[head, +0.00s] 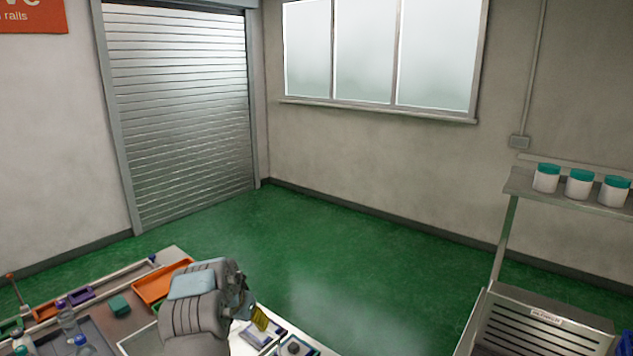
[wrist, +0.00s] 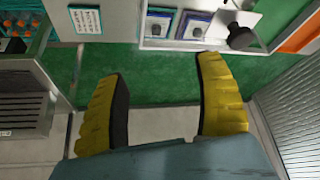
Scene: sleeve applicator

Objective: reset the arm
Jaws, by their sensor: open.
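My gripper (head: 262,318) is at the bottom middle of the head view, its yellow fingertips partly hidden by my wrist. In the wrist view, the two ribbed yellow fingers of my gripper (wrist: 160,72) are spread wide apart with nothing between them. Green floor and a pale strip show behind the gap. My gripper touches nothing that I can see. My arm hides part of the workbench.
The workbench holds an orange tray (head: 163,284), a green block (head: 119,305) and bottles at lower left. White jars with teal lids (head: 579,184) stand on a shelf at right, above a louvred cabinet (head: 535,325). The green floor (head: 330,245) behind is clear.

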